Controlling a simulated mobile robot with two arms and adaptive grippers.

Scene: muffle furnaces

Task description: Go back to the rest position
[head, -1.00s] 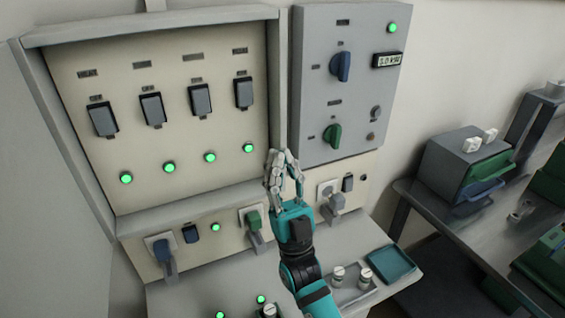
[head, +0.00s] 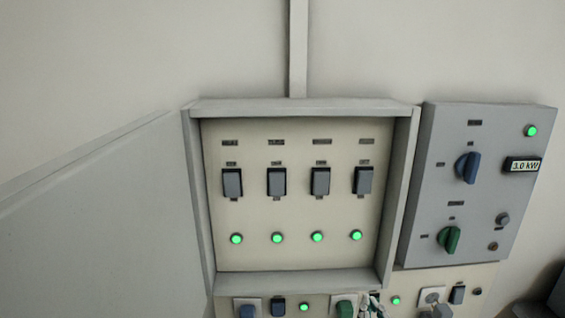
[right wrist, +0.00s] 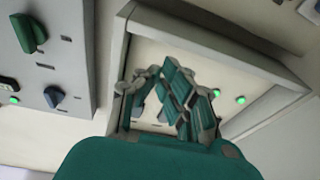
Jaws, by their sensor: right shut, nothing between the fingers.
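My right gripper (head: 374,304) shows only as a small part at the bottom edge of the head view, in front of the lower socket strip. In the right wrist view my right gripper (right wrist: 175,92) has its fingers closed together with nothing held, and the breaker cabinet (right wrist: 270,55) lies behind it. My left gripper is in neither view.
The open breaker cabinet (head: 212,225) has several dark switches with green lamps lit below. The grey control panel (head: 480,190) at right carries a blue knob (head: 467,167), a green knob (head: 448,239) and a display (head: 522,165) reading 3.0 kW.

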